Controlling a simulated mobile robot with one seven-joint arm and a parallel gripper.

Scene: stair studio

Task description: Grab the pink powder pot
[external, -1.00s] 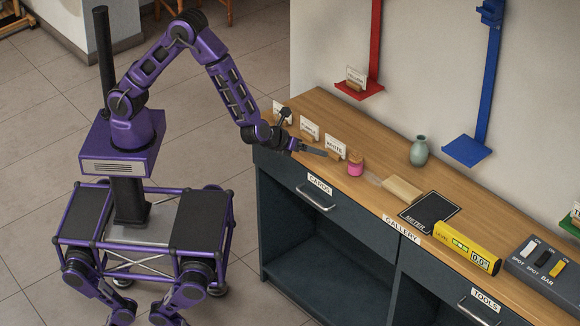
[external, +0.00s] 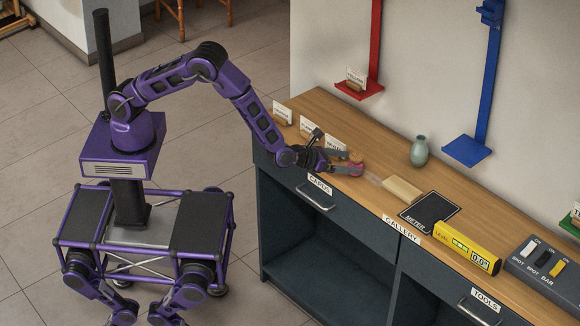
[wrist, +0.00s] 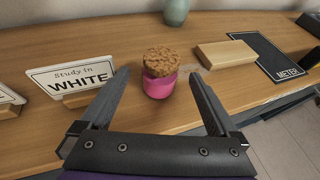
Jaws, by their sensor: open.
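The pink powder pot (wrist: 159,84) stands upright on the wooden counter, with a brown cork-like lid (wrist: 162,60). In the wrist view it is ahead of my gripper (wrist: 164,82), roughly between the two spread fingertips. The fingers are open and empty, with gaps on both sides of the pot. In the external view my gripper (external: 347,162) is low over the counter at the pot (external: 358,169), partly hiding it. I cannot tell whether a finger touches it.
A card reading "Study in WHITE" (wrist: 72,77) stands just left of the left finger. A wooden block (wrist: 226,53) and a black METER mat (wrist: 270,55) lie to the right. A green vase (wrist: 176,12) stands behind. A yellow level (external: 467,247) lies farther along the counter.

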